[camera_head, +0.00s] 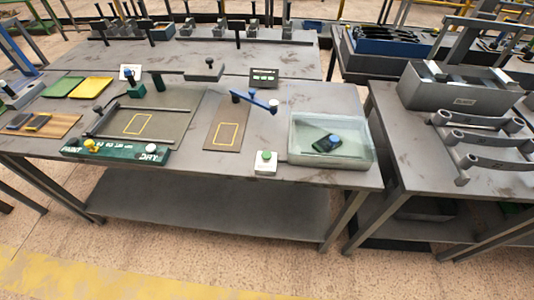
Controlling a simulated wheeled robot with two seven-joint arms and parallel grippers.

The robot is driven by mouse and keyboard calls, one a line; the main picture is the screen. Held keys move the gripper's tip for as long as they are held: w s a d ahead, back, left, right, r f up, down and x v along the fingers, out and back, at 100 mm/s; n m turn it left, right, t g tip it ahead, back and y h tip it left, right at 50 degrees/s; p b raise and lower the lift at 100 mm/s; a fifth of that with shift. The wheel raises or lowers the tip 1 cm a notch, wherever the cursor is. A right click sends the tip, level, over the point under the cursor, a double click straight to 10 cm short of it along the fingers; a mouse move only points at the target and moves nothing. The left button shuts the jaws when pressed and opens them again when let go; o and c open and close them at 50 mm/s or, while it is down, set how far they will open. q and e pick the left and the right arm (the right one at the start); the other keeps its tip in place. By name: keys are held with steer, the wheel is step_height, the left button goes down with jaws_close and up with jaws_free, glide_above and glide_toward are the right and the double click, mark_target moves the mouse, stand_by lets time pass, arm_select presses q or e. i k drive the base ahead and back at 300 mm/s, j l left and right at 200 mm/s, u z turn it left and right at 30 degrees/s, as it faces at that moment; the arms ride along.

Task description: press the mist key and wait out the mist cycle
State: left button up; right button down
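A small white box with a round green button (265,156), which looks like the mist key, stands near the front edge of the table. No mist shows in the bin. A small dark panel with a lit green display (264,77) stands behind them. Neither of my grippers is in view, and nothing touches the button.
A blue-handled lever (252,98) stands behind the button, beside a brown plate with a yellow outline (225,133). A green labelled strip (115,149) lies at the front left, near a railed tray (165,108). Another table (398,128) with grey metal parts stands at right.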

mark_target(266, 155)
steer(key=i+j+z, duration=0.2)
steer(key=j, duration=0.3)
steer(key=i+j+z, duration=0.25)
steer(key=j, duration=0.3)
steer(key=j+z, duration=0.2)
steer(key=j, duration=0.35)
steer(key=i+j+z, duration=0.2)
steer(key=j, duration=0.35)
steer(key=k, duration=0.1)
